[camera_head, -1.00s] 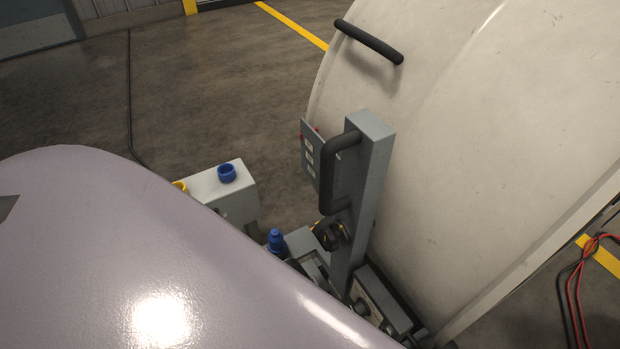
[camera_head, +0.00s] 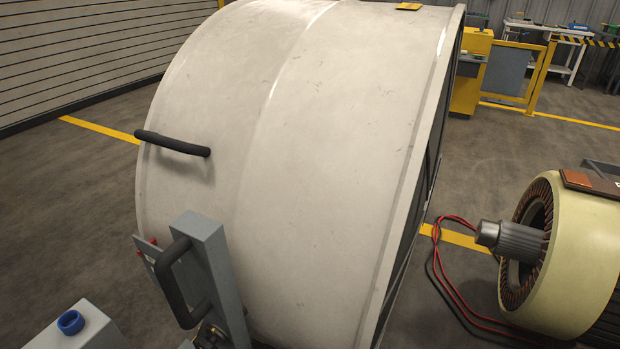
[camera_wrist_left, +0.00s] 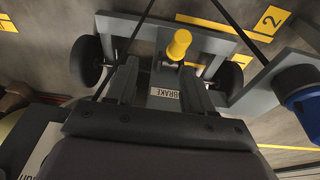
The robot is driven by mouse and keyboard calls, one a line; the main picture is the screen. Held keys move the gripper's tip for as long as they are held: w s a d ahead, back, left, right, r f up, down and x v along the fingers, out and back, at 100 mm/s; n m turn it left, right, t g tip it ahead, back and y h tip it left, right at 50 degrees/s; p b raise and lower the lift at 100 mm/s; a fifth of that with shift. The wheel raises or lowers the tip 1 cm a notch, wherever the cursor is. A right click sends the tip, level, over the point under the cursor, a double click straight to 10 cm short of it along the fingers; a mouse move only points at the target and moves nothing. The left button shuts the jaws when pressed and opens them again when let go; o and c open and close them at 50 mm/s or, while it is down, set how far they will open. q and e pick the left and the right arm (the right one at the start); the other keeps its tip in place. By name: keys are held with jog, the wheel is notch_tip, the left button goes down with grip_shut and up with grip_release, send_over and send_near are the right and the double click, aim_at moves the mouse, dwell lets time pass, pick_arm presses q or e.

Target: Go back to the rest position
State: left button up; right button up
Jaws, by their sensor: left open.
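My left gripper (camera_wrist_left: 165,82) shows in the left wrist view, with its dark body at the bottom and its two grey fingers apart. It is open and nothing sits clamped between the fingers. A yellow knob (camera_wrist_left: 178,45) on a stand lies just past the fingertips; I cannot tell how far off it is. A label reading BRAKE (camera_wrist_left: 178,95) shows between the fingers. Neither gripper shows in the head view, and my right gripper is in no view.
A large cream drum (camera_head: 300,150) with a black handle (camera_head: 172,143) fills the head view. A motor (camera_head: 575,260) stands at right beside red and black cables (camera_head: 450,290). Floor at left is clear.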

pick_arm(q)
jog(key=s+d+r, duration=0.2)
jog(key=r, duration=0.3)
jog(key=s+d+r, duration=0.2)
jog(key=r, duration=0.4)
jog(key=s+a+r+n+t, duration=0.1)
jog(key=s+a+r, duration=0.1)
jog(key=r, duration=0.3)
jog(key=s+a+r+n+y, duration=0.1)
jog(key=s+a+r, duration=0.15)
jog(key=r, duration=0.25)
jog(key=s+a+r+n+t, duration=0.1)
jog(key=s+r, duration=0.1)
jog(key=r, duration=0.3)
jog(key=w+d+f+t+h, duration=0.2)
jog(key=w+d+f+t, duration=0.2)
jog(key=w+f+t, duration=0.25)
notch_tip(320, 180, up, 12)
jog(key=a+p, duration=0.1)
jog(key=p, duration=1.3)
jog(key=shift+s+f+m, duration=0.15)
jog(key=shift+s+m, duration=0.1)
jog(key=shift+m, duration=0.15)
jog(key=shift+a, duration=0.1)
